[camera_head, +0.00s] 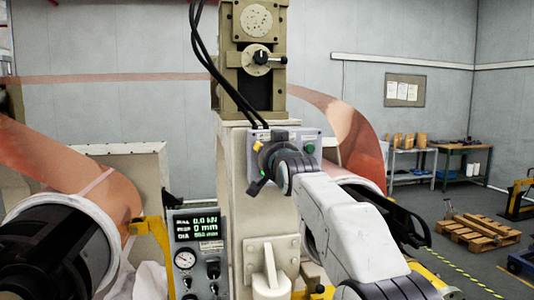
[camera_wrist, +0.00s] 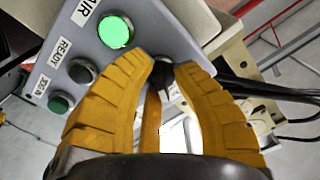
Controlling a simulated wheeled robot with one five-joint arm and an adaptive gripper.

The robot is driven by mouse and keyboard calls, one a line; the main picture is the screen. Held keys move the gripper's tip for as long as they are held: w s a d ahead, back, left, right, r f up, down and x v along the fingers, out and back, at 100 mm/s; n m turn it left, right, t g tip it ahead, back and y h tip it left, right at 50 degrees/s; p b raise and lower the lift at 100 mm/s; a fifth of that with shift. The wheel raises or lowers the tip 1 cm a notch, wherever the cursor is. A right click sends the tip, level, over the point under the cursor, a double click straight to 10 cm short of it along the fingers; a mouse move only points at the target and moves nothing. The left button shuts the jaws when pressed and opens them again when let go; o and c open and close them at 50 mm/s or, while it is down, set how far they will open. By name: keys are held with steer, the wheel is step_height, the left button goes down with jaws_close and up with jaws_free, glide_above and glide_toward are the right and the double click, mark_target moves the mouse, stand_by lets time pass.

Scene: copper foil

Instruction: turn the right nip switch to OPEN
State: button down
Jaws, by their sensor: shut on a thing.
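The grey control box (camera_head: 306,142) is on the front of the cream machine column in the head view, partly hidden behind my gripper (camera_head: 260,150). In the wrist view my gripper (camera_wrist: 166,68) has its yellow fingers closed around a small dark switch knob (camera_wrist: 167,76) at the box's edge. The fingers hide most of the knob, and its pointer and position marks cannot be read. The box (camera_wrist: 150,37) also bears a lit green lamp (camera_wrist: 116,32) labelled AIR, and two darker round lamps, one labelled READY (camera_wrist: 81,70).
Black cables (camera_head: 215,65) hang down to the box. A black rotary knob (camera_head: 261,57) is higher on the column. Copper foil rolls (camera_head: 95,190) flank it, with a display panel (camera_head: 197,228) below left. A pallet (camera_head: 480,228) lies on the floor at right.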

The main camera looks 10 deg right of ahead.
steer(key=shift+d, duration=0.15)
stand_by(0.4)
steer(key=c, duration=1.2)
jaws_free()
steer(key=shift+d+f, duration=0.1)
